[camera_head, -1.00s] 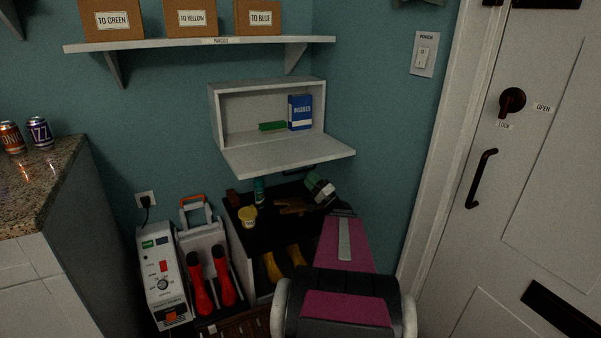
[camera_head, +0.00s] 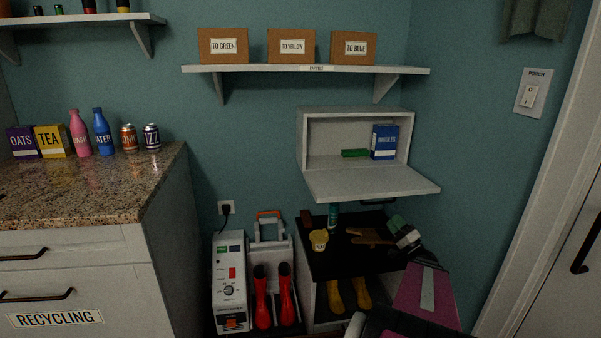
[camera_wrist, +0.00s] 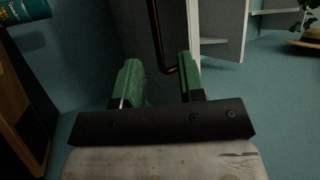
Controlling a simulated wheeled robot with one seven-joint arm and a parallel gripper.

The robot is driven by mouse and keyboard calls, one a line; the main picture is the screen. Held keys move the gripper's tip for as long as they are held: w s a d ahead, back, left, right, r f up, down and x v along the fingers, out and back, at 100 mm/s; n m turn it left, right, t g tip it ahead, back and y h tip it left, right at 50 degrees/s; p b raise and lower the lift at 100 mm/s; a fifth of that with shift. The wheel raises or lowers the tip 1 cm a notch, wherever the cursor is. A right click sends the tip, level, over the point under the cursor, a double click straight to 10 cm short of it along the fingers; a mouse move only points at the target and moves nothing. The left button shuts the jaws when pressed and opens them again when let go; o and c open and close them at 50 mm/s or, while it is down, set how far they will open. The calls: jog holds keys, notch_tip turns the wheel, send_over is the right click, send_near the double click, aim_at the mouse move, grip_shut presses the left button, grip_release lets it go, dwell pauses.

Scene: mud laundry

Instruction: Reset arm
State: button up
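My gripper (camera_wrist: 160,82) shows in the wrist view with its two green fingers apart and nothing between them. In the head view my gripper (camera_head: 402,230) is at the lower right, at the end of my magenta arm, over the right part of the black bench top (camera_head: 335,262). It is below the open wall cabinet (camera_head: 372,184). A brown flat item (camera_head: 368,237) lies on the bench top just left of it; I cannot tell whether they touch.
The lowered cabinet door juts out above the bench. A yellow tub (camera_head: 319,239) and a teal can (camera_head: 333,216) stand on the bench. Red boots (camera_head: 275,300) and a white machine (camera_head: 230,285) are to its left. A granite counter (camera_head: 90,190) stands further left.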

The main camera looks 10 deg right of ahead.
jog(key=w+a+f+n+g+y, duration=0.25)
jog(key=a+g, duration=0.55)
jog(key=a, duration=0.4)
jog(key=s+a+f+n+g+h, duration=0.3)
jog(key=s+a+f+g+h, duration=0.2)
jog(key=a+g+h, duration=0.1)
jog(key=s+a+f+n+g+h, duration=0.3)
jog(key=s+a+f+g+h, duration=0.2)
jog(key=a, duration=0.5)
jog(key=shift+a+f+n+g+h, duration=0.15)
jog(key=shift+f+n+g+h, duration=0.3)
jog(key=shift+g+h, duration=0.9)
jog(key=shift+f+t+h, duration=0.1)
jog(key=shift+t+h, duration=0.15)
jog(key=shift+h, duration=0.05)
jog(key=shift+a, duration=0.45)
